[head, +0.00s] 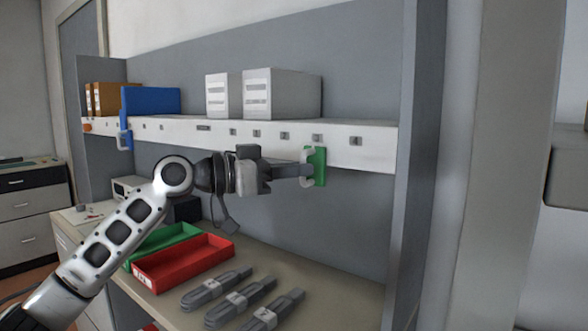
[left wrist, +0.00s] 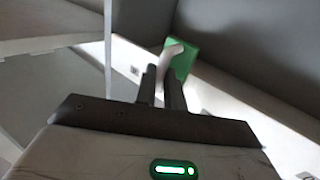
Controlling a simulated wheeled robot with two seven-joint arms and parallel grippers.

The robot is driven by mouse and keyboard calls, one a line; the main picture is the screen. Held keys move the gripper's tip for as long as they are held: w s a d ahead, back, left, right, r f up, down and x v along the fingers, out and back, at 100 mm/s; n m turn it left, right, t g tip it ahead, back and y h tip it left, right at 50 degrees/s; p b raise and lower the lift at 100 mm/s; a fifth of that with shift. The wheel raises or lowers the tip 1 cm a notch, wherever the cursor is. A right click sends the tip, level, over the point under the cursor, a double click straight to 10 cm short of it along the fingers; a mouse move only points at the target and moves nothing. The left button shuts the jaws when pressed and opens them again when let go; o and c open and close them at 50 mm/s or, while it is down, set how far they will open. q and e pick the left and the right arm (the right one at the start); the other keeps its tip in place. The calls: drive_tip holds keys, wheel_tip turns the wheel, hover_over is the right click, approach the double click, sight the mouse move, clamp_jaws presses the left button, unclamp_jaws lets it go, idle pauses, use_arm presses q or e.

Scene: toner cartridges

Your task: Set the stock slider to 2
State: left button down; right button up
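The green stock slider (head: 319,166) hangs on the front edge of the shelf at the right, with a pale loop handle (head: 306,156) on its left side. It sits just below a label that looks like 3; the label to its left looks like 2 (head: 284,136). My left gripper (head: 307,171) is at the handle. In the left wrist view the green slider (left wrist: 183,56) is ahead, and the handle (left wrist: 168,50) runs between the two dark fingers, which look closed on it. My right gripper is not in view.
A blue slider (head: 124,137) hangs farther left on the same shelf edge (head: 180,131). White boxes (head: 283,94) and a blue box (head: 155,100) stand above. Below are red (head: 185,263) and green trays (head: 160,243) and several grey cartridges (head: 240,298).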

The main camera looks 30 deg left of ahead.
use_arm(q)
drive_tip(key=w+a+b, duration=0.1)
drive_tip(key=a, duration=0.6)
drive_tip(key=shift+a+b, duration=0.25)
drive_tip(key=shift+b, duration=0.1)
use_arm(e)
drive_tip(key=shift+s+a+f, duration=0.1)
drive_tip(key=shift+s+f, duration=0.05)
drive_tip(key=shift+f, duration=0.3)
use_arm(q)
drive_tip(key=c, duration=1.5)
unclamp_jaws()
